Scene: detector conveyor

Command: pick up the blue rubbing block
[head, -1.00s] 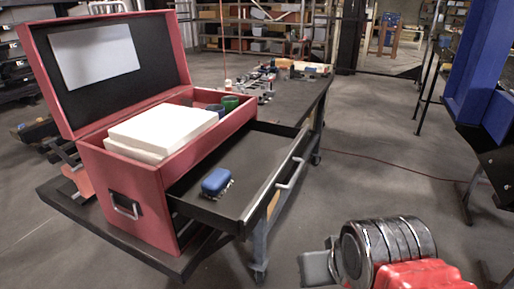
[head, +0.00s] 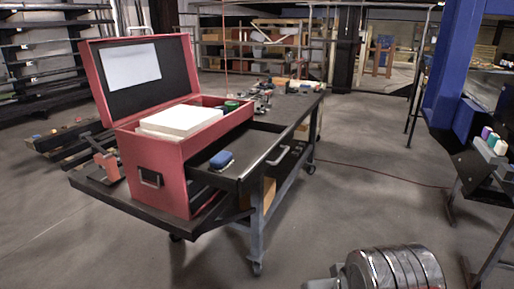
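The blue rubbing block (head: 221,159) lies in the open drawer (head: 243,171) of a red toolbox (head: 172,165). Its top is blue and smooth, with a thin pale, uneven strip under it. The toolbox stands on a dark wheeled workbench (head: 135,208) with its lid raised. Part of my arm, a ribbed silver and black cylinder, shows at the bottom right of the head view, well apart from the drawer. My gripper's fingers are not visible in this view.
White blocks (head: 183,121) and a green round item (head: 232,105) sit in the toolbox top. Small parts crowd the bench's far end. A blue post (head: 452,70) and a dark stand with coloured bottles (head: 493,142) are at right. Floor (head: 340,215) between is clear.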

